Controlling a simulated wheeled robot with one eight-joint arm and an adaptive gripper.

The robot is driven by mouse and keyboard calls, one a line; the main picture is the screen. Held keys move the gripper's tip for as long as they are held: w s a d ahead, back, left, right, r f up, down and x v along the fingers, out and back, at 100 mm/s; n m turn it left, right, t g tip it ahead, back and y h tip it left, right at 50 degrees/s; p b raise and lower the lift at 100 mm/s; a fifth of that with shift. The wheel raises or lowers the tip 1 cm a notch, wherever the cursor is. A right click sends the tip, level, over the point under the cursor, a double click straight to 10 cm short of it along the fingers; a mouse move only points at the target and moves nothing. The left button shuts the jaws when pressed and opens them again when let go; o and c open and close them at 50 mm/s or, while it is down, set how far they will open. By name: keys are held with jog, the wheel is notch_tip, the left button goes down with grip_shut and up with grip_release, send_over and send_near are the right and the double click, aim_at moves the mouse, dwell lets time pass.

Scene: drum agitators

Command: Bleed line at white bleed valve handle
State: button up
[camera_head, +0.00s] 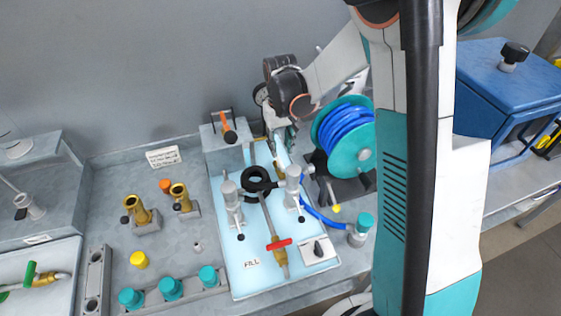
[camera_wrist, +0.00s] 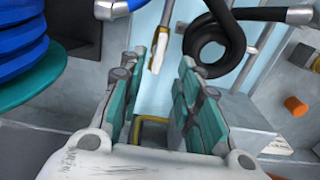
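The white bleed valve handle appears to be the slim pale lever (camera_wrist: 158,52) with a brownish edge, in the wrist view. It lies beyond the gap between my fingertips, and they do not touch it as far as I can tell. My gripper (camera_wrist: 160,75) is open, its teal-padded fingers apart with nothing between them. In the head view my gripper (camera_head: 283,138) hangs over the back part of the light-blue tray (camera_head: 240,285), left of the hose reel. My gripper largely hides the handle there.
A blue hose reel (camera_head: 347,135) stands close right of my gripper. A black coiled hose (camera_head: 257,181) and a red-handled valve (camera_head: 278,244) are on the tray. A grey block with an orange handle (camera_head: 229,134) stands at the back left. Brass fittings (camera_head: 137,212) stand left.

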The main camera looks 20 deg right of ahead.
aim_at(281, 162)
notch_tip(281, 162, down, 7)
jog(key=shift+f+b, duration=0.15)
jog(key=shift+b, duration=0.55)
jog(key=shift+c, duration=0.2)
grip_shut()
